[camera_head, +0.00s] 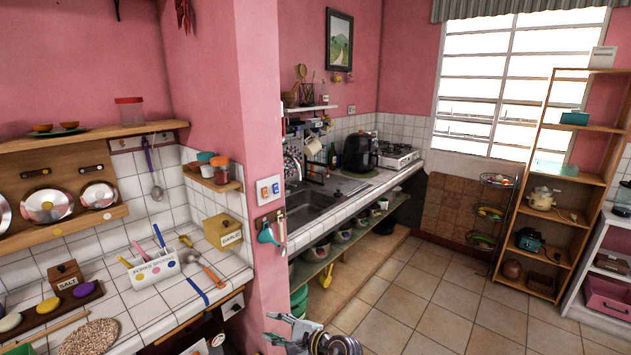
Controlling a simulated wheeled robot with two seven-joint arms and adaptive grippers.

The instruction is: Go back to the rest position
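My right gripper (274,328) shows at the bottom edge, left of the middle, with part of my arm to its right. Its two fingers point left and stand apart, with nothing seen between them. It is in front of the pink wall corner and the tiled floor, touching nothing that I can see. I cannot make out my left gripper. The open pot shelf (345,232) runs under the sink counter, with several pots and bowls on it.
The left counter (110,300) holds a white utensil holder (153,269), a salt box (65,275) and a woven mat (90,338). A wooden rack (530,215) stands at right. The tiled floor (440,310) between is clear. A green tub sits beside the pink wall.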

